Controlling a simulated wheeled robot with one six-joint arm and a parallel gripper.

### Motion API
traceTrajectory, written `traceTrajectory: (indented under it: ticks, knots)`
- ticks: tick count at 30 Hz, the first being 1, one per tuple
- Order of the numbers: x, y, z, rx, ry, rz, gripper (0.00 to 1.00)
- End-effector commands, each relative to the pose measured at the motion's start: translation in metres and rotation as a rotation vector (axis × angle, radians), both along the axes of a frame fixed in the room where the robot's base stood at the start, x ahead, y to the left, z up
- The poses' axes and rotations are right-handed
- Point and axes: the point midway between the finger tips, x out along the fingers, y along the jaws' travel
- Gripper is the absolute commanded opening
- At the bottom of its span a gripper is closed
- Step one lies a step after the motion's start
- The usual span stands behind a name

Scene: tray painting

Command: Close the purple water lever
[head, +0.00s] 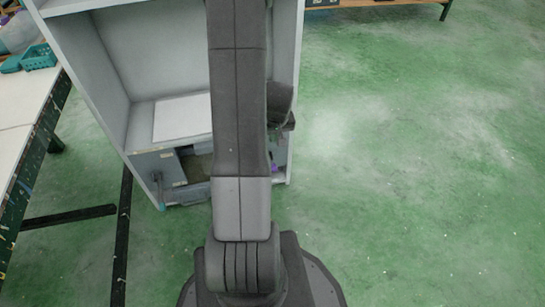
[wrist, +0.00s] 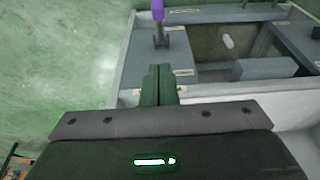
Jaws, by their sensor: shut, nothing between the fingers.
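The purple-tipped lever (wrist: 157,10) stands on a dark stem on the grey panel at the upper left of the wrist view; its tip is cut by the top edge. My gripper (wrist: 160,73) is shut and empty, with its fingertips a little below the stem's base in that picture; I cannot tell whether they touch anything. In the head view my gripper is largely hidden by my arm.
The grey panel (wrist: 190,38) surrounds a recessed basin (wrist: 225,68) holding a small white cylinder (wrist: 228,41). A tall grey cabinet (head: 115,55) encloses the unit. A white-topped table (head: 20,100) stands at left. Green floor at right is clear.

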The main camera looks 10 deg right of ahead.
Motion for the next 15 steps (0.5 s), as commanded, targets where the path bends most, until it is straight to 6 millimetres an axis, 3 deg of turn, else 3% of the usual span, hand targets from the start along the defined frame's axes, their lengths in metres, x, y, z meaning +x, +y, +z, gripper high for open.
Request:
traceTrajectory:
  ticks: [5,15]
  knots:
    - [0.002,0.0,-0.013,0.001,0.002,0.0,0.0]
    - [0.019,0.001,-0.081,0.001,0.004,-0.001,0.0]
